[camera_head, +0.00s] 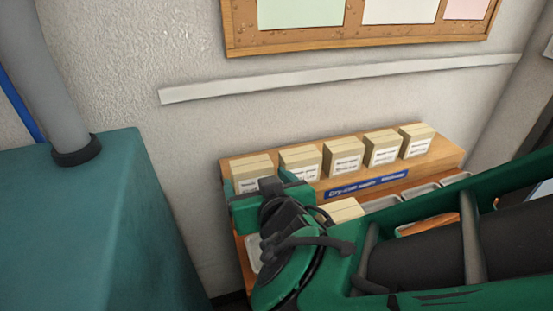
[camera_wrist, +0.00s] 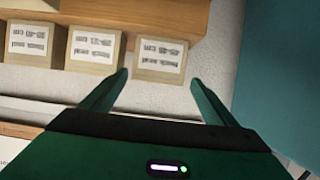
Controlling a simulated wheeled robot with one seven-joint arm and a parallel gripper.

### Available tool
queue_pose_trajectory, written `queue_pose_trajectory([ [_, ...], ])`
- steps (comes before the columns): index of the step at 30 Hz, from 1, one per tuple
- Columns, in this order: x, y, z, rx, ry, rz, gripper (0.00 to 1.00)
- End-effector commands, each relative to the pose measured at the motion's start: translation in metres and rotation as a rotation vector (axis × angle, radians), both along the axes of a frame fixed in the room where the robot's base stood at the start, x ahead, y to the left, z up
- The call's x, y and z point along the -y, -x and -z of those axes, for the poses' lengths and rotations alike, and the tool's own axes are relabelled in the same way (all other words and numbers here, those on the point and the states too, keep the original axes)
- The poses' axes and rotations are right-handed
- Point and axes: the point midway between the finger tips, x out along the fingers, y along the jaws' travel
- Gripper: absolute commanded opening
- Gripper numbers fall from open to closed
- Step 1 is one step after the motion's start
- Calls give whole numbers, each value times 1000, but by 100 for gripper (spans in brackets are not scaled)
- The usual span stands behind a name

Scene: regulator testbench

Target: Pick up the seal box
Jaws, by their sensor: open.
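Several tan boxes with white labels stand in a row on a wooden shelf; I cannot read which is the seal box. The leftmost box (camera_head: 252,168) is partly hidden behind my gripper (camera_head: 270,190). In the wrist view, where the row appears reversed, this end box (camera_wrist: 160,55) lies between and beyond the spread fingertips of my gripper (camera_wrist: 159,76). My gripper is open and empty. Whether the fingers reach down beside the box is unclear. The neighbouring box (camera_wrist: 94,50) is just left of the left finger.
The wooden shelf (camera_head: 450,155) has a blue label strip (camera_head: 367,184) and lower trays (camera_head: 422,191), with another tan box (camera_head: 342,209) below. A teal cabinet (camera_head: 70,230) stands at left. A wall rail (camera_head: 340,78) and cork board (camera_head: 360,38) are behind.

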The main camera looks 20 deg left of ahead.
Motion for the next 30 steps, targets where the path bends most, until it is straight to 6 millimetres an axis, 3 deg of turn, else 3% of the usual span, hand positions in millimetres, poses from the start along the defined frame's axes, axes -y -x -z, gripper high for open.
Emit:
queue_pose_trajectory([
  [12,-20,-42,18,3,-4,17,81],
  [30,-51,-85,39,4,-3,19,81],
])
